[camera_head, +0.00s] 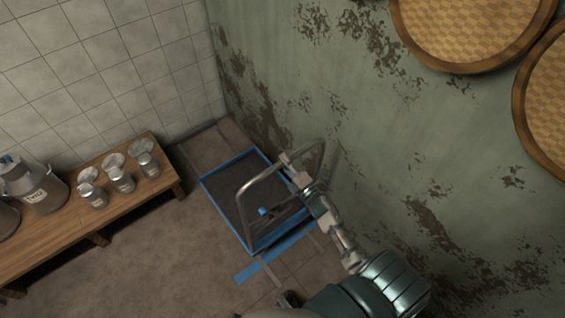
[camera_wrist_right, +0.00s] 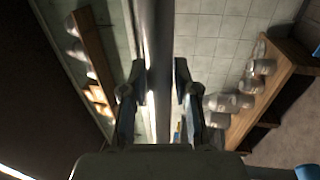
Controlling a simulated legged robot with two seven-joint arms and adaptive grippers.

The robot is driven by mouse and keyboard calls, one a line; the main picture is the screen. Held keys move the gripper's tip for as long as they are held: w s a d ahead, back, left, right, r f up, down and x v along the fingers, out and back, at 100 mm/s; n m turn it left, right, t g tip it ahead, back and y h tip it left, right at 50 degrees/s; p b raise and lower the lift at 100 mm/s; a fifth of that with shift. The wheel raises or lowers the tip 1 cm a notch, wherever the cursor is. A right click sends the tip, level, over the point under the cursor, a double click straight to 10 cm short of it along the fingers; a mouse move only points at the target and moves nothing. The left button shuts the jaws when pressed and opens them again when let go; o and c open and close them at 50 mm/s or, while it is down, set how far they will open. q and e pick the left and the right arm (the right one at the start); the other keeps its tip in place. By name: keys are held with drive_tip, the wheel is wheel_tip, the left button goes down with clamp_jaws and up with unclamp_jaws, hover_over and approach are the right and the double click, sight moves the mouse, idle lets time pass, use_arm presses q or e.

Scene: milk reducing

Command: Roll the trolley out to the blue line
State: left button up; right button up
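The trolley (camera_head: 232,195) is low, with a dark deck, a blue rim and grey tube handles, and stands on the floor close to the green wall. My right gripper (camera_head: 292,163) is at the upper tube of the trolley's handle (camera_head: 243,196). In the right wrist view the handle tube (camera_wrist_right: 158,40) runs between the two fingers of my right gripper (camera_wrist_right: 159,75), which look closed on it. The blue line (camera_head: 272,257) lies on the floor at the trolley's near end.
A wooden bench (camera_head: 140,195) with metal cans (camera_head: 122,180) and a larger milk can (camera_head: 40,190) stands along the tiled wall on the left. The green wall (camera_head: 370,150) is close on the right. Brown floor (camera_head: 160,265) is clear between bench and trolley.

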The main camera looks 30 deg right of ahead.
drive_tip(key=shift+o, duration=1.2)
drive_tip(key=shift+d+f, duration=0.1)
drive_tip(key=shift+d, duration=0.05)
drive_tip(key=v, duration=1.2)
